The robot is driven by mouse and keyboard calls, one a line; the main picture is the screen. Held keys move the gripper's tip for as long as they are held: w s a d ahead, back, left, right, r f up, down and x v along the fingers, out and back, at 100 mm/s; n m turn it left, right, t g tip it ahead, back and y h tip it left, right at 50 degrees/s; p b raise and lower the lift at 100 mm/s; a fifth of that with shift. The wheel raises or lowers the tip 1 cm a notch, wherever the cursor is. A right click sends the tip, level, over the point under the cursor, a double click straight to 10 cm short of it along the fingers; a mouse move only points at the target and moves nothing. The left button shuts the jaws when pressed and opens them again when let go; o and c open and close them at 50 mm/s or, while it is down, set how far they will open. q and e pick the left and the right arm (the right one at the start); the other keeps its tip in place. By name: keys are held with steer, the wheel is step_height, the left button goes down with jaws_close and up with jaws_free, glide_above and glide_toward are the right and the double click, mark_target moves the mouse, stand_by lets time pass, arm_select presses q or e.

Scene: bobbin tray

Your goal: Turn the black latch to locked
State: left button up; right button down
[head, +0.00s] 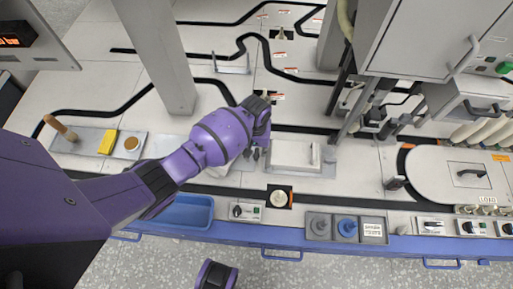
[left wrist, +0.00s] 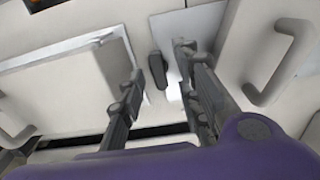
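The black latch (left wrist: 158,70) shows in the left wrist view as a short dark bar, lying nearly lengthwise in the picture beside a pale plate (left wrist: 174,28). My left gripper (left wrist: 158,72) is open, with one finger on each side of the latch. A gap shows on both sides, so I see no grip on it; contact in depth I cannot tell. In the head view my left gripper (head: 253,153) points down at the worktop left of a white lidded box (head: 292,154). The latch is not clear there, and no lock marking is readable.
In the left wrist view a pale panel (left wrist: 65,85) lies left and a grey handle (left wrist: 285,62) stands close on the right. In the head view a grey post (head: 166,65) rises behind my arm. A knob box (head: 245,212) and blue bin (head: 185,211) sit in front.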

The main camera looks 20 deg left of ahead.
arm_select(q)
steer(key=shift+f, duration=0.6)
arm_select(e)
steer(key=shift+w+d+f, duration=0.1)
steer(key=shift+w+d, duration=0.15)
steer(key=shift+w, duration=0.2)
steer(key=shift+s, duration=0.1)
arm_select(q)
jaws_close()
arm_select(e)
steer(key=shift+s+f, duration=0.1)
steer(key=shift+s, duration=0.05)
